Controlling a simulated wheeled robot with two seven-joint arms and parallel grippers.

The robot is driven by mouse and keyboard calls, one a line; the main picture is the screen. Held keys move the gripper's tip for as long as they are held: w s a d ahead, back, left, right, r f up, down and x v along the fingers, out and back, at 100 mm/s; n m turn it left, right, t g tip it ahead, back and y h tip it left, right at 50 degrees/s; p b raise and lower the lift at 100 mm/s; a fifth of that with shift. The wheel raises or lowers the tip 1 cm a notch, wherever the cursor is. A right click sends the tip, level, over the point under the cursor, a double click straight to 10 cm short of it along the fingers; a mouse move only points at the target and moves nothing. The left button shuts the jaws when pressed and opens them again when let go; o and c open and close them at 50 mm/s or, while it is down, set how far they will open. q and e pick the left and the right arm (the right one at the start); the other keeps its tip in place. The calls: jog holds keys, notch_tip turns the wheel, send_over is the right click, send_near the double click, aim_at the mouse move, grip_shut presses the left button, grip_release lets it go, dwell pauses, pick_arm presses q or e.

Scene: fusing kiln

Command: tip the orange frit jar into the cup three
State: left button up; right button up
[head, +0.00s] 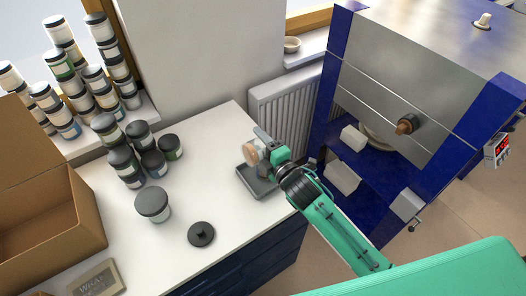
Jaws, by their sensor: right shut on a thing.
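My right gripper (262,150) is over the right end of the white worktop and is shut on a small, pale orange-tan round thing (250,155). This looks like the orange frit jar, turned on its side with a round face toward the left. The gripper hides part of it. A shallow grey tray (257,190) lies below the gripper, partly covered by my arm. I cannot make out cup three or any number on a cup. My left gripper is out of view.
A loose black lid (201,234) lies on the worktop (235,225). A grey-lidded jar (152,206) and several dark-lidded jars stand to the left. A cardboard box (45,215) is at far left. The blue kiln (375,100) stands to the right, beyond a radiator (285,110).

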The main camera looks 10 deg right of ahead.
aim_at(253, 141)
jog(key=shift+r+n+p, duration=0.3)
jog(key=shift+n, duration=0.1)
jog(key=n+p, duration=0.2)
jog(key=n, duration=0.1)
jog(key=a+r+n+p, duration=0.1)
jog(key=n, duration=0.1)
jog(key=r+n+p, duration=0.1)
jog(key=n+p, duration=0.1)
jog(key=n, duration=0.1)
jog(key=shift+s+a+r+n+p, duration=0.2)
jog(key=shift+s+a+n+p, duration=0.1)
jog(key=shift+s+a+p, duration=0.05)
jog(key=shift+a+r+n+p, duration=0.1)
jog(key=shift+n+p, duration=0.2)
jog(key=shift+n, duration=0.4)
jog(key=shift+s+a+n+p, duration=0.1)
jog(key=shift+n+p, duration=0.05)
jog(key=shift+n, duration=0.45)
jog(key=shift+s+a+n+p, duration=0.1)
jog(key=shift+n+p, duration=0.05)
jog(key=shift+n, duration=0.45)
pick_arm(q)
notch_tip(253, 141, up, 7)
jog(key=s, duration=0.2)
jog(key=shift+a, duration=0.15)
pick_arm(e)
jog(key=n, duration=0.2)
jog(key=r+n, duration=0.1)
jog(key=n, duration=0.2)
jog(key=shift+n, duration=0.3)
